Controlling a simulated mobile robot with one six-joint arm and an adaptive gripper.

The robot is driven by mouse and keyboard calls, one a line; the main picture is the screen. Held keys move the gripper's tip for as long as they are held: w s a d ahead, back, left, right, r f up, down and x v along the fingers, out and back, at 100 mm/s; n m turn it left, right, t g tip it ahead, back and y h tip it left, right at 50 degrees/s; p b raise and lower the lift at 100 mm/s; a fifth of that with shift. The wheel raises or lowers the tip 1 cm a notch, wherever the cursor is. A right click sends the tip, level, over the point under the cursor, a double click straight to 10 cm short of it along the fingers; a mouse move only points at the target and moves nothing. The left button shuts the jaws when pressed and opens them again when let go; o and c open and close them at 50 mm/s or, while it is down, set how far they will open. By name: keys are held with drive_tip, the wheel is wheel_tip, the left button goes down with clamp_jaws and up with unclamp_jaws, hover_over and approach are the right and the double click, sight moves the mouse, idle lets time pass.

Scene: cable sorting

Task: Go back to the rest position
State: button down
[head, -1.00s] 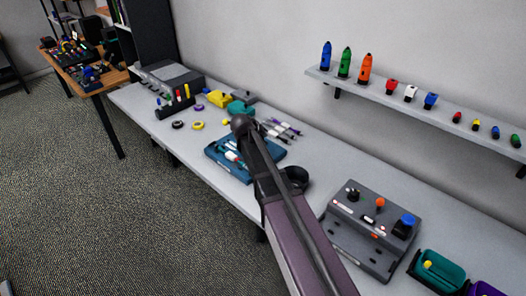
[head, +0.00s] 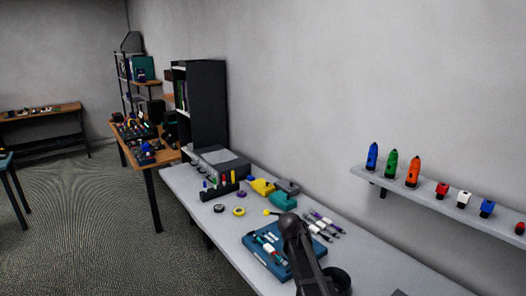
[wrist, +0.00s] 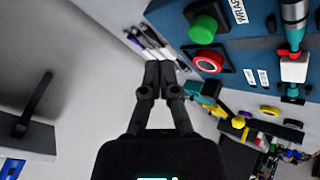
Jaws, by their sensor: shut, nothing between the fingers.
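My gripper (wrist: 159,72) shows in the wrist view with its two dark fingers together and nothing between them. In the head view my arm reaches up from the bottom edge, over the bench, and hides the gripper's fingers. A blue tray (head: 259,260) with pens or tools in it lies on the bench beside my arm. In the wrist view a blue panel with a green button (wrist: 203,29) and a red ring (wrist: 207,60) is close to the right of the fingers.
The long grey bench (head: 225,226) holds yellow (head: 262,187) and teal (head: 283,200) blocks, a pen rack (head: 220,189) and loose pens (head: 325,222). A wall shelf (head: 415,190) carries coloured connectors at right. A dark bookcase (head: 205,105) stands behind. The carpet (head: 90,220) at left is clear.

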drive_tip(key=s+f+g+y, duration=0.2)
drive_tip(key=s, duration=1)
drive_tip(key=s+f+g+y, duration=0.2)
drive_tip(key=s+g+y, duration=0.1)
drive_tip(key=s, duration=0.9)
drive_tip(key=shift+s+a+g+y, duration=0.3)
drive_tip(key=shift+s+a, duration=0.05)
drive_tip(key=shift+a, duration=0.1)
drive_tip(key=shift+f, duration=0.1)
